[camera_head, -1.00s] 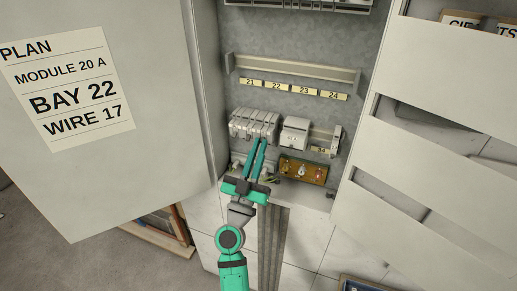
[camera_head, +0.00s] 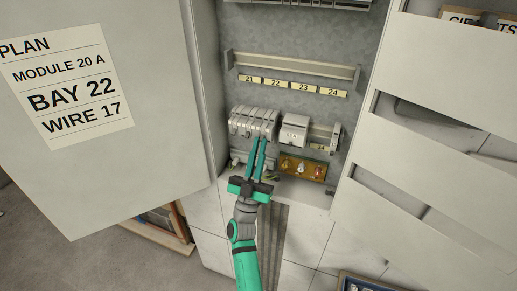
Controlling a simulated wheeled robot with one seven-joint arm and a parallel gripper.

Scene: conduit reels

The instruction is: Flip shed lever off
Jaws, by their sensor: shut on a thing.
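My gripper (camera_head: 259,141) reaches up from below, its two long teal fingers ending at the lower front of a row of pale grey modules (camera_head: 243,121). It is shut on a small part at the right end of that row. The fingertips cover most of this part, and I cannot make out its shape or which way it is set. A brass-coloured panel (camera_head: 303,167) with several small levers or knobs sits to the right of the fingers, apart from them. No label that I can read names the shed lever.
A white block module (camera_head: 294,131) stands right of the row, on the lower rail. Above is an empty rail (camera_head: 295,67) with labels 21 to 24 (camera_head: 292,87). The open cabinet door (camera_head: 100,170) stands left; slanted pale trays (camera_head: 440,140) stand close on the right.

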